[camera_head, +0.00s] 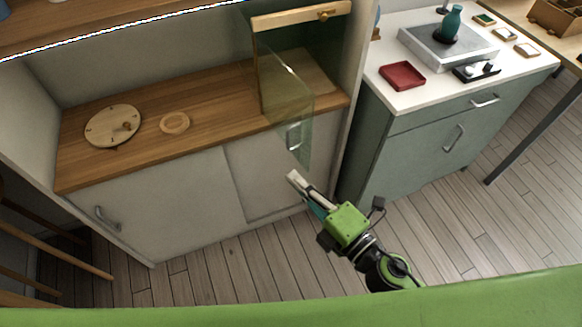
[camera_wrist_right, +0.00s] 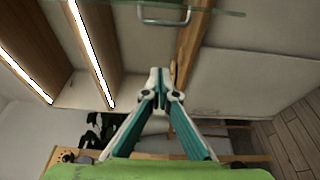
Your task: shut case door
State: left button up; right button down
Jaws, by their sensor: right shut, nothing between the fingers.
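The glass case (camera_head: 302,15) with wood trim stands at the right end of the wooden counter. Its clear glass door (camera_head: 285,95) is open and swung out toward me, past the counter's front edge. A metal handle (camera_head: 293,137) sits near the door's outer end. In the wrist view the handle (camera_wrist_right: 165,14) and the door's glass edge (camera_wrist_right: 225,12) show at the top. My right gripper (camera_head: 293,177) is shut and empty, just below the door's lower outer corner, apart from the handle. Its closed fingertips also show in the wrist view (camera_wrist_right: 160,78). My left gripper is not in view.
On the counter (camera_head: 215,90) lie a round wooden disc (camera_head: 112,126) and a small ring-like dish (camera_head: 174,123). A white-topped green cabinet (camera_head: 440,125) stands close on the right, carrying a red tray (camera_head: 402,75). The floor in front (camera_head: 240,270) is clear.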

jog(key=p+x, duration=0.3)
jog(key=x, duration=0.7)
jog(key=d, duration=0.2)
jog(key=w+d, duration=0.1)
jog(key=d, duration=0.1)
jog(key=shift+f, duration=0.1)
jog(key=shift+d, duration=0.1)
